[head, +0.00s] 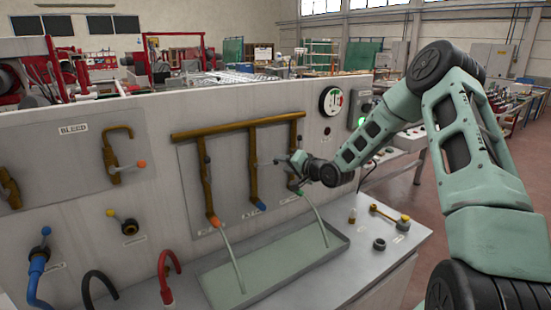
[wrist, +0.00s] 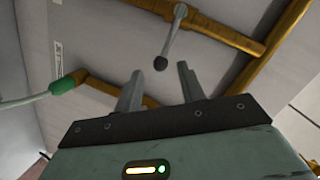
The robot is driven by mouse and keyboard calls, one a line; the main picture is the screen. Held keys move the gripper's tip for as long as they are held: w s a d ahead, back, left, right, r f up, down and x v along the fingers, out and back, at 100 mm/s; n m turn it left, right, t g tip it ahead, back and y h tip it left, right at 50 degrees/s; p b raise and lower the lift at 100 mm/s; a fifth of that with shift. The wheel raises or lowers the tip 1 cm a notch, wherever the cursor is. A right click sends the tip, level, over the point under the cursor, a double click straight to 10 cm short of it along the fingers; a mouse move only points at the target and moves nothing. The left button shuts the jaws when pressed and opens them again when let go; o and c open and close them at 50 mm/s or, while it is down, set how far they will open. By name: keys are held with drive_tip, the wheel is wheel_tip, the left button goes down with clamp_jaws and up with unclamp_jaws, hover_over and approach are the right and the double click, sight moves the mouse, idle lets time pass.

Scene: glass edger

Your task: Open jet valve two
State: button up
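Three brown pipes hang from a brown header on the grey panel. The middle pipe (head: 253,180) ends in a blue tip (head: 260,205). Its lever (head: 266,163) sticks out sideways to the right, towards my gripper (head: 284,161). In the wrist view the lever (wrist: 175,32) is a grey rod with a dark knob, just beyond the fingertips. My gripper (wrist: 161,67) is open, its fingers apart and empty, with the knob in front of the gap. The right pipe's green nozzle (wrist: 62,86) is left in the wrist view. My gripper partly hides the right pipe in the head view.
Pale streams run from the orange nozzle (head: 214,221) and the green nozzle into a tray (head: 208,292). None shows from the blue tip. A round gauge (head: 331,101) is right of the header. The bleed valve (head: 115,165) is left. A yellow-ended tool (head: 389,216) lies on the ledge.

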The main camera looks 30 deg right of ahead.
sight(276, 163)
drive_tip(key=shift+p+x, duration=0.7)
drive_tip(key=shift+x, duration=1.85)
clamp_jaws()
drive_tip(key=shift+f, duration=0.1)
